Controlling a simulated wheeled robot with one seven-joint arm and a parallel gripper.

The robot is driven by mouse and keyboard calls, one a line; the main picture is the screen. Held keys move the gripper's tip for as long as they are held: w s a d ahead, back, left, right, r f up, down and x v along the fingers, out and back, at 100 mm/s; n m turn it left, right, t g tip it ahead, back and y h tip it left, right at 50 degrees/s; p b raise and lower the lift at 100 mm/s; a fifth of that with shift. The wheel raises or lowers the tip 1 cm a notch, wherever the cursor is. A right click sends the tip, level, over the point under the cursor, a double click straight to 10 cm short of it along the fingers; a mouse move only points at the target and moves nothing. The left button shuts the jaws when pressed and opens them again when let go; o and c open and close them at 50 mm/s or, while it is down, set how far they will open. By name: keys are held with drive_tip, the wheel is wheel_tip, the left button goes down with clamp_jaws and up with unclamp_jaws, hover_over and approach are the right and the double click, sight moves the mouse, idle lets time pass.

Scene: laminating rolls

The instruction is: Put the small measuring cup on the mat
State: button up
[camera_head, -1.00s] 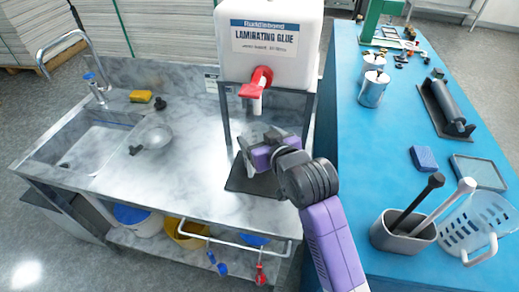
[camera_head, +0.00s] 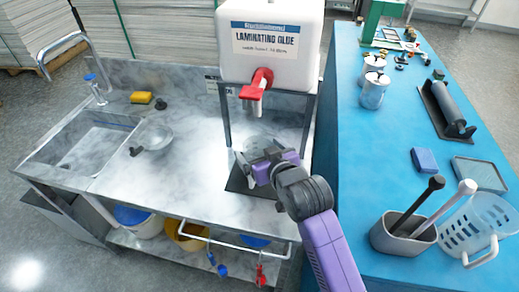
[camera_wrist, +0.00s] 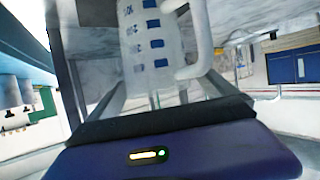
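A translucent measuring cup with blue marks and a handle shows in the wrist view (camera_wrist: 150,45), in front of my gripper's palm, with one finger to each side. In the head view the cup (camera_head: 257,146) is a faint clear shape, partly hidden by my gripper (camera_head: 265,160). My gripper's fingers stand wide apart in the wrist view (camera_wrist: 158,88); I cannot tell whether they touch the cup. A dark mat (camera_head: 240,184) lies on the marble counter under the glue tap, partly hidden by my gripper.
The glue tank (camera_head: 268,45) with its red tap (camera_head: 258,84) stands on a dark frame above my gripper. A clear bowl-like item (camera_head: 157,137) sits by the sink. The blue table (camera_head: 375,150) at right holds a tool bin (camera_head: 402,235) and a perforated basket (camera_head: 478,222).

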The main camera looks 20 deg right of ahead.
drive_tip(key=shift+r, duration=0.15)
drive_tip(key=v, duration=1.2)
drive_tip(key=shift+b, duration=0.35)
drive_tip(key=s+f, duration=0.4)
drive_tip(key=s, duration=0.3)
drive_tip(key=s+f, duration=0.3)
drive_tip(key=s, duration=0.5)
drive_tip(key=s+r+t, duration=0.1)
drive_tip(key=s+r, duration=0.1)
drive_tip(key=s, duration=1.5)
drive_tip(key=shift+s+a+r, duration=0.2)
drive_tip(key=shift+s+r, duration=0.05)
drive_tip(key=shift+r, duration=0.15)
